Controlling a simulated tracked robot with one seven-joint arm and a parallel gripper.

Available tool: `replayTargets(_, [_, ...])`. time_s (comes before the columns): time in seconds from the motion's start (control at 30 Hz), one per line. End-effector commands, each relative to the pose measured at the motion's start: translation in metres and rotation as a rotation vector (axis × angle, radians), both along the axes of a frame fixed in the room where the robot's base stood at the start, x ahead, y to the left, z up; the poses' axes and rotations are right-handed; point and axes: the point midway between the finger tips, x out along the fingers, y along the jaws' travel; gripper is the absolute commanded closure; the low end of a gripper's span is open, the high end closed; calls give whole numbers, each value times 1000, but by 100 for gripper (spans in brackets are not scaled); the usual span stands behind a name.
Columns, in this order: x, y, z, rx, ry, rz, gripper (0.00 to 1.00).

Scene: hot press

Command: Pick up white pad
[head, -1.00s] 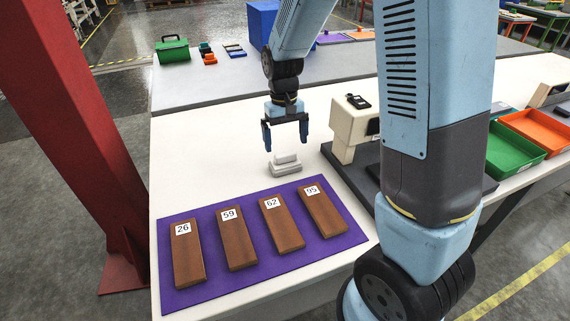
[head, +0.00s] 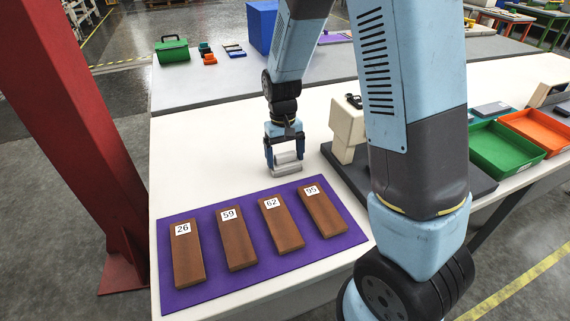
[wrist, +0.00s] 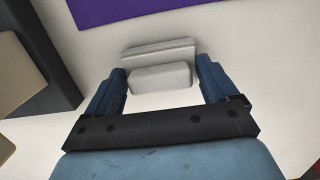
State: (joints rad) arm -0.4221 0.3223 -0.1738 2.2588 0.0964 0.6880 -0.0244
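The white pad (head: 286,158) is a small pale block with a stepped shape, a narrower raised part on a wider base. It rests on the white table just beyond the purple mat. My gripper (head: 284,170) is open and low over it, with one finger to each side. In the wrist view the pad (wrist: 160,78) shows between and ahead of the open blue fingers (wrist: 161,86). I cannot tell whether a finger touches the wider base.
A purple mat (head: 185,295) in front holds several brown wooden blocks with number labels. The cream press (head: 347,128) stands on a dark base right of the gripper. Green (head: 505,150) and orange (head: 540,130) trays lie farther right. The table left of the gripper is clear.

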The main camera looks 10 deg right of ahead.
Motion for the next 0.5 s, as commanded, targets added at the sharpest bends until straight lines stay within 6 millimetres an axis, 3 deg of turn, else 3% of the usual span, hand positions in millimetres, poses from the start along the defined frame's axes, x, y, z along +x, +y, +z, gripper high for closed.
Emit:
replayTargets(0.3, [0,0,0,0,0,0,45])
replayTargets(0.5, [0,0,1,0,0,0,45])
